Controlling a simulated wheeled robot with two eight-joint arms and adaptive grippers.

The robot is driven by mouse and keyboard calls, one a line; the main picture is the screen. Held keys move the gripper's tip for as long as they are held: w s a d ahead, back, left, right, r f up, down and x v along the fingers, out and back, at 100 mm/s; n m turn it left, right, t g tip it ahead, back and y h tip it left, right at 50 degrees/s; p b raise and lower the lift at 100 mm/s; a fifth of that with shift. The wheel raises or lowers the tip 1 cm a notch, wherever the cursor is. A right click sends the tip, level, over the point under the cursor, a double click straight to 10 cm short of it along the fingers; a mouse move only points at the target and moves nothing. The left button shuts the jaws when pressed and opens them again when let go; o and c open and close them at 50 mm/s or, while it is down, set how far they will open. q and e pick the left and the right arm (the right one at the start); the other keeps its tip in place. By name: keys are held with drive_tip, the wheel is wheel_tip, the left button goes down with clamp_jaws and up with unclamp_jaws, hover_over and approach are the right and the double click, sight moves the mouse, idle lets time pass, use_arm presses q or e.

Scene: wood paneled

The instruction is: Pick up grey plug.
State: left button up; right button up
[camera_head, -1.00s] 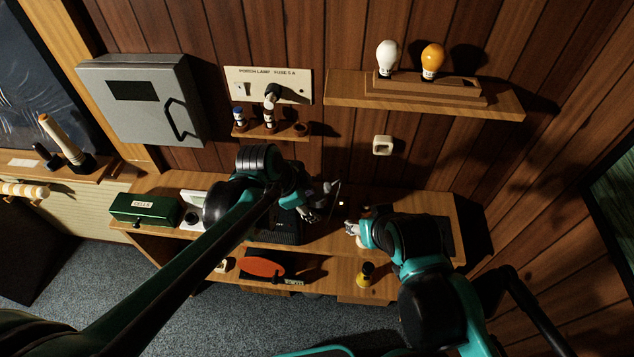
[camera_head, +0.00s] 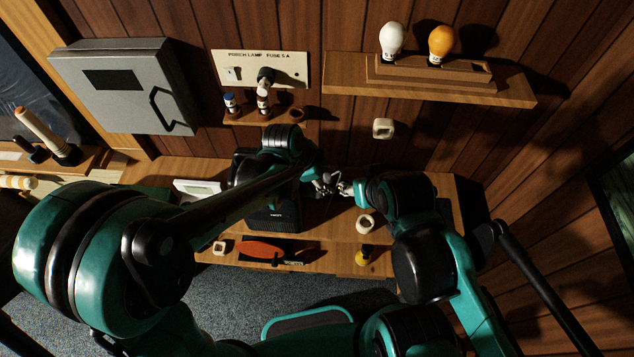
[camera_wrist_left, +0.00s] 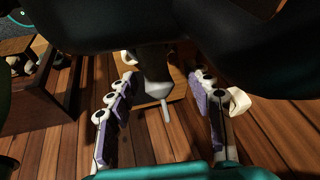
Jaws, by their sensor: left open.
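My left gripper (camera_head: 324,183) is above the desk, close to my right gripper (camera_head: 347,190); whether they touch is unclear. In the left wrist view my left gripper (camera_wrist_left: 163,120) has its two padded fingers wide apart. A small grey piece with a slim prong (camera_wrist_left: 158,90) shows in the gap between them, below a dark stem, with no clear contact. It looks like the grey plug, but I cannot be sure. In the head view no separate plug can be made out near the grippers. The right gripper's fingers are too small to read.
A fuse panel (camera_head: 290,68) with a dark fitting (camera_head: 265,76) is on the wall, above a small peg shelf (camera_head: 245,119). A cream wall fitting (camera_head: 383,128) is to its right. A bulb shelf (camera_head: 510,96) is at upper right. A black box (camera_head: 272,217) is on the desk (camera_head: 325,230).

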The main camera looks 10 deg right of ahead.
use_arm(q)
drive_tip(key=shift+d+f, duration=0.2)
drive_tip(key=shift+f, duration=0.25)
drive_tip(key=shift+r, duration=0.1)
drive_tip(key=shift+c, duration=0.2)
clamp_jaws()
